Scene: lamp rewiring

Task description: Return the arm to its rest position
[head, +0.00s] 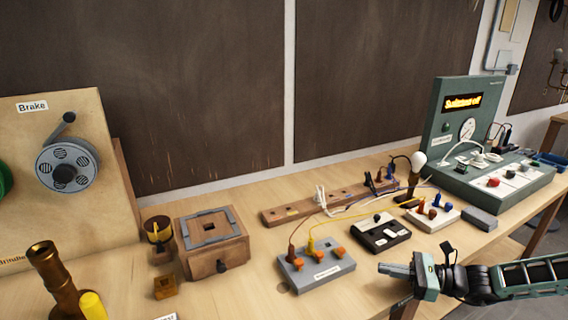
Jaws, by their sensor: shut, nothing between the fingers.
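My gripper (385,269) enters from the lower right on my arm, pointing left at the front edge of the bench. Its fingers are together and nothing is between them. It is in front of the grey terminal box (316,273) and the black switch box (383,236), apart from both as far as I can see. The wooden workbench (232,290) runs behind it. Part of my arm lies beyond the right picture edge.
A white terminal box (433,217) and a grey block (480,220) stand near the front edge. A green control panel (459,110) stands at right. Wires and a bulb (418,160) rise behind. A wooden box (211,250) and brass tube (55,280) stand left.

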